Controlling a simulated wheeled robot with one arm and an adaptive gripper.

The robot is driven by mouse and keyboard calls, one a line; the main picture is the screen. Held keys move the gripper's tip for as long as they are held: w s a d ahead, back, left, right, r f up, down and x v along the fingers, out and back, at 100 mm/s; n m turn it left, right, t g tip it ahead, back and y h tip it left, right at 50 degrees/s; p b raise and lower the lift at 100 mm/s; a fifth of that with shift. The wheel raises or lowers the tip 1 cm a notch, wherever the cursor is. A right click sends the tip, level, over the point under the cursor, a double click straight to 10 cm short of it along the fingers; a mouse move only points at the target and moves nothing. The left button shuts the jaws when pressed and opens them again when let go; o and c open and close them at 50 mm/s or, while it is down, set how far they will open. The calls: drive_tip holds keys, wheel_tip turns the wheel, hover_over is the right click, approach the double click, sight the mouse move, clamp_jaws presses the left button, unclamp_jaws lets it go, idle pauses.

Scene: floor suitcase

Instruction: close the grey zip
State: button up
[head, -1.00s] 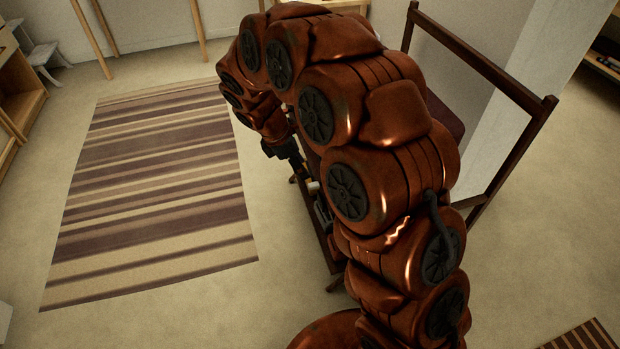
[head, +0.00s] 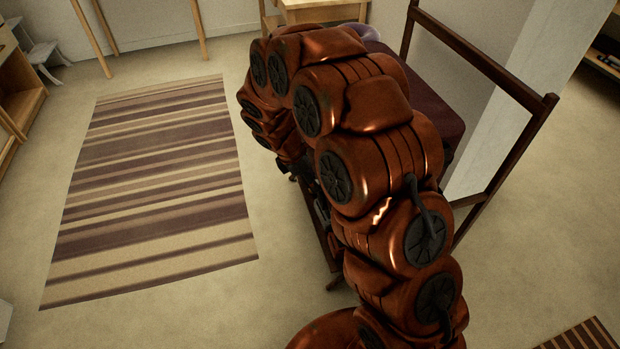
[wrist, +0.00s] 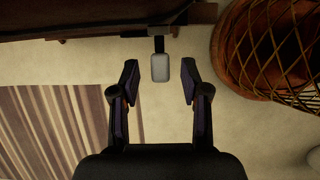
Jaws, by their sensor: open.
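In the wrist view a small grey tab (wrist: 160,68), which looks like the grey zip's pull, hangs from a short dark strap below a dark brown edge (wrist: 90,20). My gripper (wrist: 159,78) is open, with one finger on each side of the tab. Gaps show between the tab and both fingertips; I cannot tell the depth between them. In the head view my arm hides the gripper and the tab. A maroon padded surface (head: 435,105) shows behind the arm; I cannot tell whether it belongs to the suitcase.
A dark wooden frame (head: 485,67) stands right of my arm. A striped rug (head: 155,190) lies on the floor at left. In the wrist view a round wicker piece (wrist: 268,55) is close to the right of the gripper. Open floor (head: 290,260) lies between rug and arm.

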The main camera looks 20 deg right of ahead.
clamp_jaws()
idle(0.3)
idle(0.3)
